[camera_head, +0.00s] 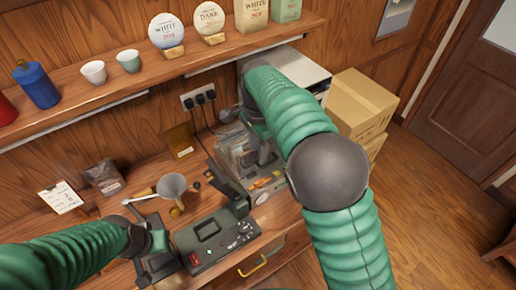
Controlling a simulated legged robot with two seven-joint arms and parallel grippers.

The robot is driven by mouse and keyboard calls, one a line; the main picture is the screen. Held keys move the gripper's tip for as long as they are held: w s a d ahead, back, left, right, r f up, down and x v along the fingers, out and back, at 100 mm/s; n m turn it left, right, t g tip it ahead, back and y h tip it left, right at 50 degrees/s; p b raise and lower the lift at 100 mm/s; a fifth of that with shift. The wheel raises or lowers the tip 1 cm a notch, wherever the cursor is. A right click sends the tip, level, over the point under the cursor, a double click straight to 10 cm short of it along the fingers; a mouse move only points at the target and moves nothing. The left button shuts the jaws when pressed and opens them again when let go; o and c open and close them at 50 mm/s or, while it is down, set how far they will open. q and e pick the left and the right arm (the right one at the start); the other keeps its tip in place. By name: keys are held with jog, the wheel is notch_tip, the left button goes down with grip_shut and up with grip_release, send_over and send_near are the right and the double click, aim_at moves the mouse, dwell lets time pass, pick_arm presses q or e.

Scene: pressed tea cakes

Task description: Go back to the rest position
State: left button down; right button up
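My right arm, in a green ribbed sleeve, comes up from the lower right, bends at a dark grey elbow and reaches to the back. Its gripper (264,158) points down beside a clear-sided holder of packets (235,150). The arm partly covers this area, and I cannot tell whether the fingers are apart or hold anything. My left arm comes in from the left edge. Its gripper (157,266) is low at the counter's front, beside the grey device with a small screen (215,240). Its fingers blend with dark parts there, so their state is unclear.
A grey funnel (173,186), a dark packet (103,177) and a paper card (62,198) are on the counter. A shelf (130,82) above holds cups, a blue bottle (37,85) and tea cakes. Cardboard boxes (358,103) stand at right; open floor (430,200) lies beyond.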

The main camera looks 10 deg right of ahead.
jog(key=shift+r, duration=0.35)
jog(key=s+d+f+n+t+b, duration=0.1)
jog(key=s+d+f+n+b, duration=0.2)
jog(key=s+f+n, duration=0.4)
jog(key=s+d+f+n+t+b, duration=0.1)
jog(key=s+d+f+n, duration=0.5)
jog(key=s, duration=0.7)
notch_tip(320, 180, down, 2)
jog(key=shift+f+n+t+b, duration=0.15)
jog(key=shift+n+t+b, duration=0.2)
jog(key=shift+b, duration=0.55)
jog(key=shift+s+d, duration=0.1)
jog(key=shift+d, duration=0.05)
